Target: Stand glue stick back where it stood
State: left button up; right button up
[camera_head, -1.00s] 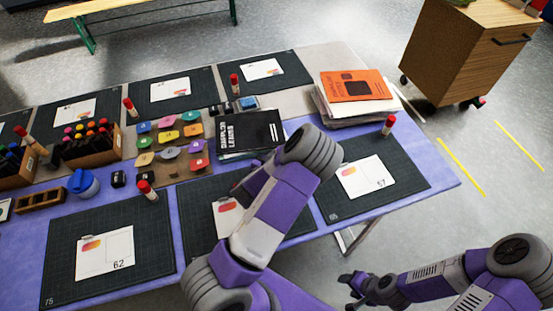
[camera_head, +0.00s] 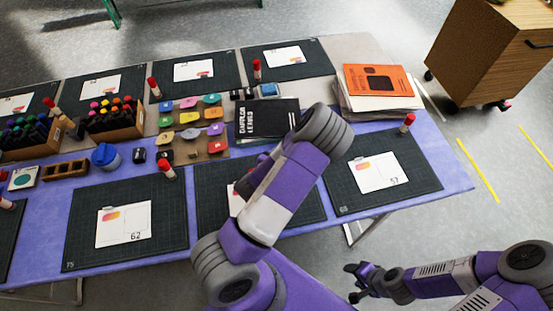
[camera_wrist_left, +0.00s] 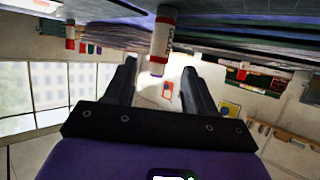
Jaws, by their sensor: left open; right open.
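A white glue stick (camera_wrist_left: 162,42) with red bands shows in the left wrist view, between and just beyond the fingers of my left gripper (camera_wrist_left: 160,66). That gripper is open, with a gap on both sides of the stick. In the head view my left forearm hides the left gripper and most of the near middle mat (camera_head: 212,195). My right gripper (camera_head: 358,283) is open and empty, off the table's near side. Other red-capped glue sticks stand at the left near mat (camera_head: 167,169), right near mat (camera_head: 407,122) and far mats (camera_head: 153,87).
A purple table (camera_head: 45,262) holds dark mats with cards, marker boxes (camera_head: 118,125), colour pads (camera_head: 190,138), a black book (camera_head: 262,118) and a stack with an orange book (camera_head: 377,80). A wooden cabinet (camera_head: 478,55) stands at the right.

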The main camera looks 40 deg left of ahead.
pick_arm(q)
jog(key=p+v, duration=0.6)
jog(key=p, duration=0.2)
jog(key=shift+s+r, duration=0.1)
jog(key=shift+r, duration=0.05)
jog(key=shift+r, duration=0.1)
dwell(0.4)
